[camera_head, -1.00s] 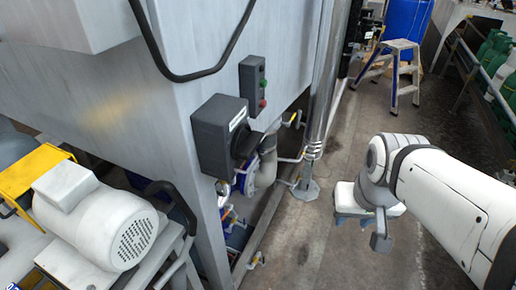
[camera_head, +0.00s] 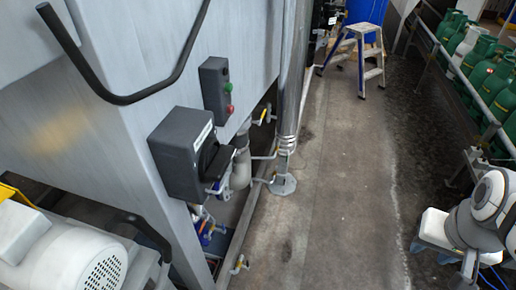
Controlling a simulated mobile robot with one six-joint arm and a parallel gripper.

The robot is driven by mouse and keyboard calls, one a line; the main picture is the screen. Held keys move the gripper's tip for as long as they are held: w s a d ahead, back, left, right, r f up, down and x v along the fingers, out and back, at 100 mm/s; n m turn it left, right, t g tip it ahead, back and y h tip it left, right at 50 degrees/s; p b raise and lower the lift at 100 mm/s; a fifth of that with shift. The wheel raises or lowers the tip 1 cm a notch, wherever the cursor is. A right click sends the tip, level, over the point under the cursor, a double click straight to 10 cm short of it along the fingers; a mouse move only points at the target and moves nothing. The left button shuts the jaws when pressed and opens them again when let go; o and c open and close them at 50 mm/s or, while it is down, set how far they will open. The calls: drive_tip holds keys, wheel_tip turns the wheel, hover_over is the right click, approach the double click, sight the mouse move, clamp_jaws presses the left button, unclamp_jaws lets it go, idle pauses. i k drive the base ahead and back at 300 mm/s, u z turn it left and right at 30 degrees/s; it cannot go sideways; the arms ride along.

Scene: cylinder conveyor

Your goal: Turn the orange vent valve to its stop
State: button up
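Several small valves with yellow-orange handles show low around the machine. One handle (camera_head: 262,116) is on the pipework by the shiny vertical pipe, and another valve (camera_head: 240,264) is low near the floor. I cannot tell which of them is the orange vent valve. My white arm is at the right edge, well apart from these valves. A grey part at its end, likely my gripper (camera_head: 470,264), hangs at the lower right. Its fingers are too unclear to tell whether they are open or shut. I see nothing held in it.
A dark grey switch box (camera_head: 180,155) and a button box (camera_head: 214,88) stick out from the grey machine wall. A white motor (camera_head: 60,262) stands at lower left. The concrete aisle (camera_head: 335,190) is clear up to a step stool (camera_head: 358,52). Green cylinders (camera_head: 490,75) stand behind a rail.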

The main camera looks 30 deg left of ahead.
sight(206, 218)
drive_tip(key=z, duration=0.15)
drive_tip(key=k, duration=1)
drive_tip(key=u, duration=0.65)
drive_tip(key=i, duration=1)
drive_tip(key=u, duration=0.05)
